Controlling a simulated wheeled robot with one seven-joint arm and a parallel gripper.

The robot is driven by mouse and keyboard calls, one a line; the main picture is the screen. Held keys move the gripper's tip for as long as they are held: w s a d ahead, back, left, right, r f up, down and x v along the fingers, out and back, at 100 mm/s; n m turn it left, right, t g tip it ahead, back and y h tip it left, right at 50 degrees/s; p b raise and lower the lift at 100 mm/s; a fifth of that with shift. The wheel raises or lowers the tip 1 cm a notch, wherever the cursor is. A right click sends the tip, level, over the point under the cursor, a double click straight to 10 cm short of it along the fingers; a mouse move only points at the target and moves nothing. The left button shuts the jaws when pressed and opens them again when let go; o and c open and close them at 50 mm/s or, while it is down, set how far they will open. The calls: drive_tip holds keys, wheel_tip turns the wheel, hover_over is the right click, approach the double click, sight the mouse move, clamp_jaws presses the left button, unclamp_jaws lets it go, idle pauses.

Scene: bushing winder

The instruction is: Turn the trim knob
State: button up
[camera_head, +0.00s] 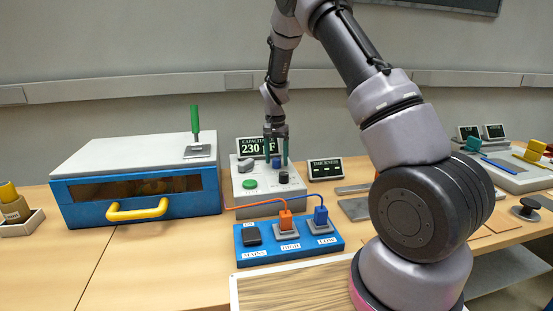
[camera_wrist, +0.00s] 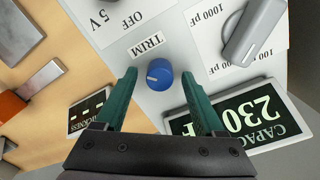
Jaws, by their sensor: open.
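The trim knob (camera_wrist: 159,74) is a small blue round knob with a white pointer mark, beside the TRIM label (camera_wrist: 146,52) in the wrist view. In the head view the blue knob (camera_head: 276,163) shows on the grey control box (camera_head: 243,192). My gripper (camera_wrist: 160,80) has green fingers, open, one on each side of the knob with a gap on both sides. In the head view my gripper (camera_head: 276,160) points down over the box. I cannot tell exactly how far the fingertips are above the panel.
A capacity display (camera_head: 258,147) reading 230 stands behind the box. A grey selector knob (camera_wrist: 254,30), a green button (camera_head: 250,184) and a black knob (camera_head: 283,177) are close by. A thickness display (camera_head: 325,169) stands to the right. A blue terminal block (camera_head: 254,257) with cables lies in front.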

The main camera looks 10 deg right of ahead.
wheel_tip(320, 180, up, 11)
drive_tip(key=shift+f, duration=0.2)
drive_tip(key=shift+w+a, duration=0.1)
wheel_tip(320, 180, up, 11)
drive_tip(key=t+y, duration=0.1)
drive_tip(key=t, duration=0.1)
hover_over(276, 159)
drive_tip(key=s+d, duration=0.3)
drive_tip(key=s, duration=0.3)
drive_tip(key=s+d+r+n+t+y, duration=0.1)
drive_tip(key=s+r, duration=0.6)
drive_tip(key=s, duration=0.2)
drive_tip(key=s+d+r+t, duration=0.1)
drive_tip(key=s+t, duration=0.1)
drive_tip(key=s, duration=0.7)
drive_tip(key=s+r+n+t, duration=0.1)
drive_tip(key=s+r+t, duration=0.1)
drive_tip(key=s, duration=0.7)
drive_tip(key=shift+s+d+n, duration=0.15)
drive_tip(key=shift+d+n, duration=0.15)
drive_tip(key=shift+d, duration=0.1)
